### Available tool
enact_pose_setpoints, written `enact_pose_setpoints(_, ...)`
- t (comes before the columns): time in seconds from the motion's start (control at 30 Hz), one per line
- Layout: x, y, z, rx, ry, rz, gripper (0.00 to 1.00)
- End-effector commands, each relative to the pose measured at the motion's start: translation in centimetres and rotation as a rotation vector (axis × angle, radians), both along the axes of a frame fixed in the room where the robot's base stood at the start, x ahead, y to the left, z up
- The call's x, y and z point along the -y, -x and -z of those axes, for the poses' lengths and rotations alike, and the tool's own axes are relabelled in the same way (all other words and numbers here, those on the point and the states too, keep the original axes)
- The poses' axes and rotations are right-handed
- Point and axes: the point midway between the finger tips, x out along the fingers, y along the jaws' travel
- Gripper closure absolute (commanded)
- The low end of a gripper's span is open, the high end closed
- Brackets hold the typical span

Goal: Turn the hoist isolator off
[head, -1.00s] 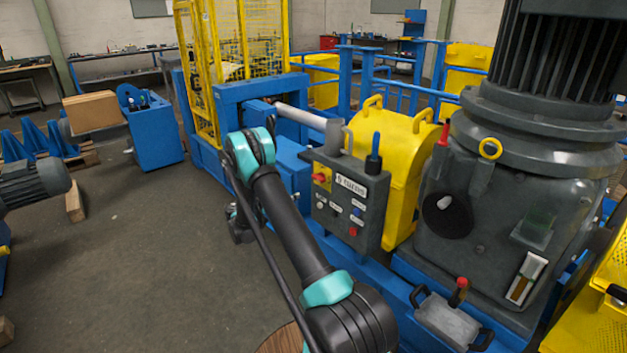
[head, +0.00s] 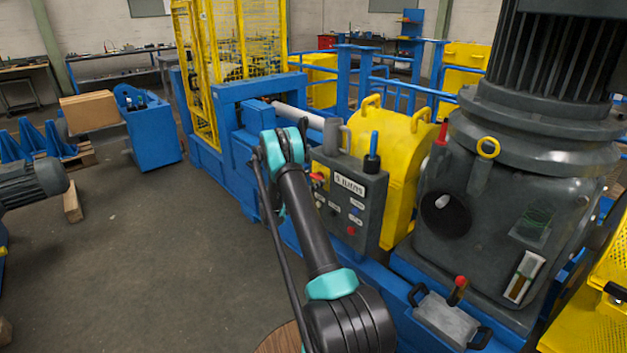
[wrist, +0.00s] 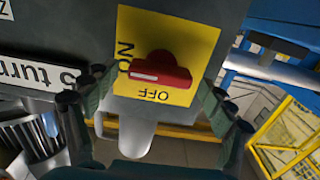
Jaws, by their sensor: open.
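The hoist isolator is a red rotary handle (wrist: 163,70) on a yellow plate (wrist: 205,35) marked ON and OFF, seen close in the wrist view. The handle lies across the picture, its white-marked end at the left beside the ON label. OFF is at the plate's lower edge. My gripper (wrist: 155,84) is open, with one finger on each side of the handle and a visible gap to each. My gripper is hidden there.
The grey control panel (head: 368,216) carries a label, buttons and a blue-topped lever (head: 373,143). A yellow guard (head: 405,150) and a grey motor housing (head: 470,220) stand to its right. A blue frame (head: 250,105) is behind. Open floor (head: 150,260) lies left.

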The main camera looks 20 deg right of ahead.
Motion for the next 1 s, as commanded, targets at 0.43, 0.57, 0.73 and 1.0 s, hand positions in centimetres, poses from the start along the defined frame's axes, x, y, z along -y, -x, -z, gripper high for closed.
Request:
enact_pose_setpoints(0.43, 0.05, -0.02, -0.01, 0.000, 0.000, 0.000, 0.42)
enact_pose_setpoints(0.57, 0.05, -0.02, -0.01, 0.000, 0.000, 0.000, 0.58)
enact_pose_setpoints(0.73, 0.04, -0.01, -0.01, -0.002, 0.001, 0.000, 0.67)
enact_pose_setpoints(1.0, 0.03, -0.04, -0.01, -0.058, 0.021, 0.000, 0.67)
